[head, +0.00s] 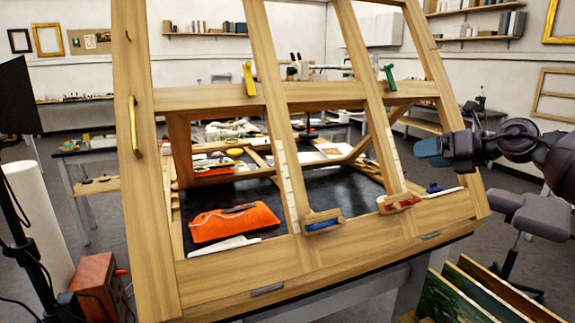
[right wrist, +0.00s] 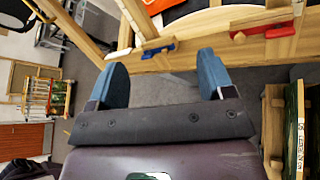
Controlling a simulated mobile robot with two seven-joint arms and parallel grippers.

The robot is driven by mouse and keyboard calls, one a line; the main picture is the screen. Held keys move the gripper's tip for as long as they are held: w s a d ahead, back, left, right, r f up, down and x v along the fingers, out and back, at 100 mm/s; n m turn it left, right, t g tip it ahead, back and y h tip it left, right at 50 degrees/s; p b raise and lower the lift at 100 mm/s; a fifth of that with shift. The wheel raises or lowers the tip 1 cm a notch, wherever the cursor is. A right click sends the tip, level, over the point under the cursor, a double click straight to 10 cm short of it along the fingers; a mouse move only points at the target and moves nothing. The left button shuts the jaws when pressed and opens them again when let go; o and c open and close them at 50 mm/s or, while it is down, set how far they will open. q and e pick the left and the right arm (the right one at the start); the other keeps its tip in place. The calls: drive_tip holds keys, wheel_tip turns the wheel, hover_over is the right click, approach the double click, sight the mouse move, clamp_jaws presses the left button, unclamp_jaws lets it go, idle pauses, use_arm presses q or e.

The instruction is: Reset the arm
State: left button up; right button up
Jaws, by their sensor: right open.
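My right arm (head: 545,150) comes in from the right edge in the head view. Its gripper (head: 432,150) is at the right side of the large wooden frame (head: 150,190), with blue-grey fingers near the frame's right rail. In the right wrist view the two blue fingers of the gripper (right wrist: 160,75) are spread wide apart with nothing between them. Whether the fingers touch the frame cannot be told, but they look apart from it. My left gripper does not show.
The frame carries a blue clamp (head: 322,225), a red clamp (head: 400,203), a yellow clamp (head: 248,79) and a green clamp (head: 389,77). An orange cloth (head: 235,222) lies inside it. A stool (head: 532,212) and leaning paintings (head: 475,295) stand at the lower right.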

drive_tip(key=a+f+m+t+y, duration=0.1)
drive_tip(key=a+f+m+y, duration=0.15)
drive_tip(key=a, duration=0.45)
drive_tip(key=s+a+f+m+t+h, duration=0.2)
drive_tip(key=s+f+m+t, duration=0.15)
drive_tip(key=f+m, duration=0.6)
drive_tip(key=s+a+f+m+t+h, duration=0.1)
drive_tip(key=s+f+m+t+h, duration=0.2)
drive_tip(key=f+m, duration=0.65)
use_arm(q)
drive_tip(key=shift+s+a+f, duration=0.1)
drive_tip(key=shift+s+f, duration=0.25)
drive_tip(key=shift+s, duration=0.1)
use_arm(e)
drive_tip(key=s+d+f+m+g+h, duration=0.2)
drive_tip(key=s+f+m, duration=0.6)
drive_tip(key=s+f, duration=0.6)
drive_tip(key=s+d+f+m+g+h, duration=0.3)
drive_tip(key=s+f+m+h, duration=0.2)
drive_tip(key=s+f, duration=0.9)
drive_tip(key=s+m, duration=0.3)
drive_tip(key=s, duration=0.1)
drive_tip(key=shift+d+m+g, duration=0.35)
drive_tip(key=shift+d, duration=0.05)
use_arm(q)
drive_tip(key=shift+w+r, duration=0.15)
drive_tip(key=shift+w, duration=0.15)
use_arm(e)
drive_tip(key=shift+s, duration=0.1)
